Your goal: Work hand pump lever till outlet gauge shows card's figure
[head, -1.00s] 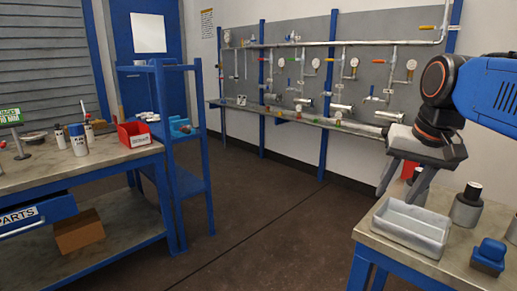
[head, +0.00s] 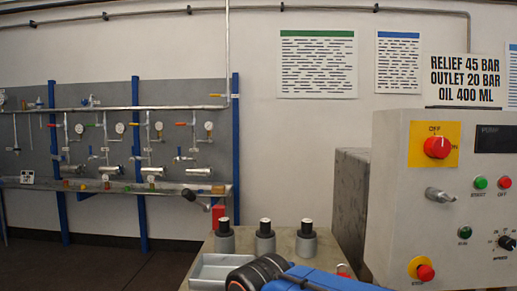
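The card (head: 465,80) at the upper right reads "RELIEF 45 BAR, OUTLET 20 BAR, OIL 400 ML". A dark-tipped rod (head: 196,199) slants up to the left beside a small red body (head: 218,216) behind the bench; it may be the hand pump lever, but I cannot tell for sure. Several round gauges, one of them at the right (head: 208,126), sit on the pipe panel, too small to read. Which one is the outlet gauge I cannot tell. My arm crosses the bottom edge; my gripper is out of the frame.
Dark-capped grey vessels (head: 265,240) and a grey tray (head: 209,270) stand on the bench close to my arm. Open floor (head: 120,265) lies at the lower left.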

